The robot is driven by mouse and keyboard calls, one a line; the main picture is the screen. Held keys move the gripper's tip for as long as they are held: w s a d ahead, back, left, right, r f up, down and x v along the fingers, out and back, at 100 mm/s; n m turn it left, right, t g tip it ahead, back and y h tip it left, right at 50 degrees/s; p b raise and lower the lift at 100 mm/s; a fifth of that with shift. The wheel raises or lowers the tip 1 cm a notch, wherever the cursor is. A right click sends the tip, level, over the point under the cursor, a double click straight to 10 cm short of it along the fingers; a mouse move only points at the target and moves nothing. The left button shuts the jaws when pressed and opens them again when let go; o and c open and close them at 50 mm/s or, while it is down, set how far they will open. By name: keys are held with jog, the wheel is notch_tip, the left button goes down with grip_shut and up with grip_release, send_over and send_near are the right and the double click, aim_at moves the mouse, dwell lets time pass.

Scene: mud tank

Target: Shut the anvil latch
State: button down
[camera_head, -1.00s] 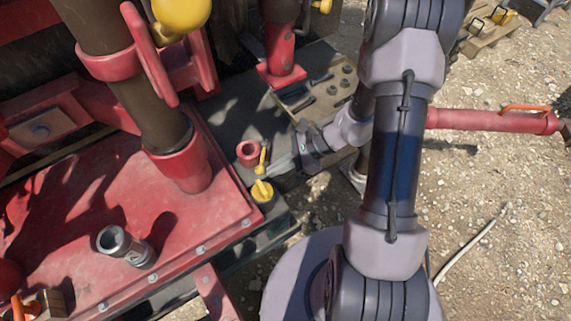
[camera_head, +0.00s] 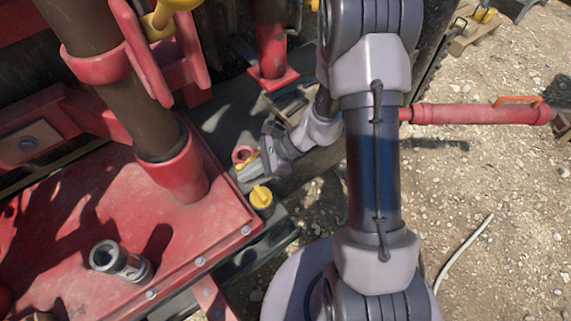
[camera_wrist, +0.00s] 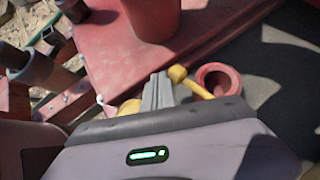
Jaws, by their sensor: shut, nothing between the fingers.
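The anvil latch appears to be the small yellow lever (camera_wrist: 196,87) with a round knob, beside a red ring-shaped cup (camera_wrist: 218,80) in the wrist view. My gripper (camera_wrist: 158,80) is shut and empty, its fingertips just left of the lever's knob; I cannot tell whether they touch. In the head view my gripper (camera_head: 243,173) reaches in from the right, low over the dark deck. It hides most of the lever, and the red cup (camera_head: 244,154) shows just behind. A yellow cap (camera_head: 261,198) sits in front of the gripper, and it shows partly behind the fingers in the wrist view (camera_wrist: 128,107).
A red deck plate (camera_head: 90,220) with bolts and a grey tube (camera_head: 118,258) lies to the left. A thick red-collared post (camera_head: 175,175) stands close to the gripper's left. A red horizontal bar (camera_head: 480,114) extends right. Gravel ground (camera_head: 500,200) is open at right.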

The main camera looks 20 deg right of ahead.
jog(key=shift+w+a, duration=0.25)
jog(key=shift+a, duration=0.05)
jog(key=shift+w+a, duration=0.1)
dwell(0.5)
jog(key=p+v, duration=0.6)
jog(key=v, duration=1.1)
jog(key=shift+r, duration=0.2)
